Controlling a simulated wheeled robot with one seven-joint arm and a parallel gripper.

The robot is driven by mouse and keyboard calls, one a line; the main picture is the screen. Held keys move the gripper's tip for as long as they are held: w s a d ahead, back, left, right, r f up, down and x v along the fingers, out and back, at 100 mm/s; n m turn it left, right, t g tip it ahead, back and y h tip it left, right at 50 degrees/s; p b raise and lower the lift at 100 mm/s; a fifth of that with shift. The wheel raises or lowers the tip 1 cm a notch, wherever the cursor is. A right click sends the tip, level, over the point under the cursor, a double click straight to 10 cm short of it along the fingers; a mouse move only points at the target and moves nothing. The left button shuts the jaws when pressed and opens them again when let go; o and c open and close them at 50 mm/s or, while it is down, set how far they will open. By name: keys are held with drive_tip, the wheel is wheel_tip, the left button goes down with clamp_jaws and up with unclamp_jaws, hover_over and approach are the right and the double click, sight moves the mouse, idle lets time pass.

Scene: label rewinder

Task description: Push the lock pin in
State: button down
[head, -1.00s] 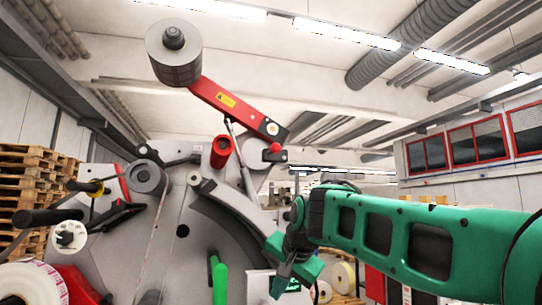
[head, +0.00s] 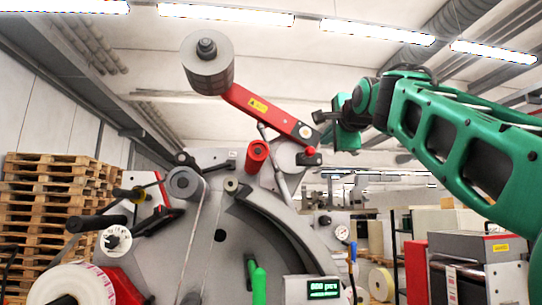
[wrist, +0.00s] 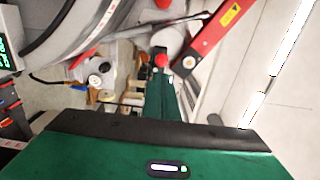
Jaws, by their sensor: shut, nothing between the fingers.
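The lock pin appears to be the part with the red ball knob (head: 310,151), beside the lower pivot end of the red arm (head: 262,108) on the rewinder. How far the pin stands out cannot be told. The knob also shows in the wrist view (wrist: 161,60), upper middle, just beyond my fingers. My gripper (head: 316,117) is shut and empty. In the head view it appears above and slightly right of the knob, near the arm's lower end, pointing left. In the wrist view the fingers reach up toward the knob; contact cannot be told.
The rewinder's grey face plate (head: 205,250) fills the middle, with rollers and a green handle (head: 258,284). A grey roll (head: 207,66) sits at the red arm's upper end. Wooden pallets (head: 55,205) stand left. A red and grey machine (head: 480,265) stands right.

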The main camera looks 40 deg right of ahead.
sight(309, 151)
drive_tip(key=x, duration=1.4)
drive_tip(key=shift+s, duration=0.1)
drive_tip(key=x, duration=0.2)
drive_tip(key=shift+w+d, duration=0.25)
drive_tip(key=shift+w, duration=0.1)
drive_tip(key=shift+w+d+r, duration=0.1)
drive_tip(key=shift+w+r, duration=0.05)
drive_tip(key=shift+w, duration=0.05)
